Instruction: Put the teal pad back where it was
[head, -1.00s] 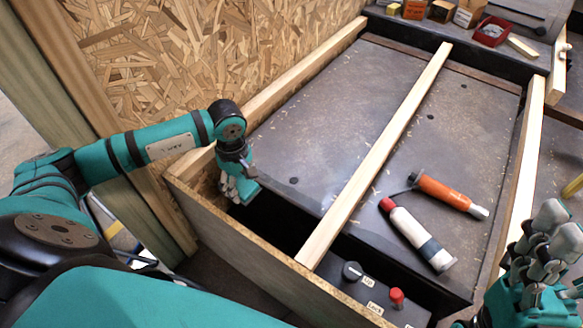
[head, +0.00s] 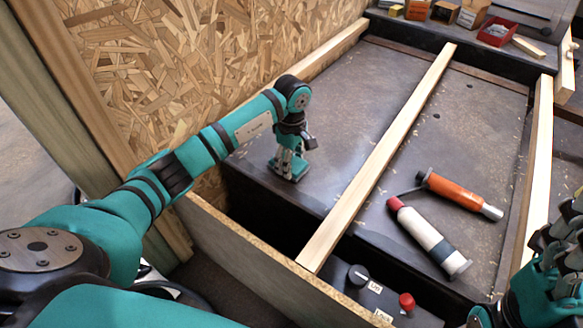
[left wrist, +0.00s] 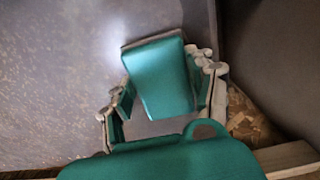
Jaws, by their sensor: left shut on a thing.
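In the left wrist view the pad sits between the grey fingers of the left gripper (left wrist: 165,95), tilted, over the grey panel. In the head view the pad is mostly hidden by the fingers, and I cannot tell whether it touches the panel. My right gripper (head: 560,240) is at the lower right edge, partly cut off.
The wooden strip (head: 385,150) crosses the dark panel (head: 345,100). An orange tube (head: 455,190) and a white tube with a red cap (head: 428,235) lie right of it. A black knob (head: 358,275) and red button (head: 407,302) are in front. A chipboard wall (head: 200,70) rises behind my left arm.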

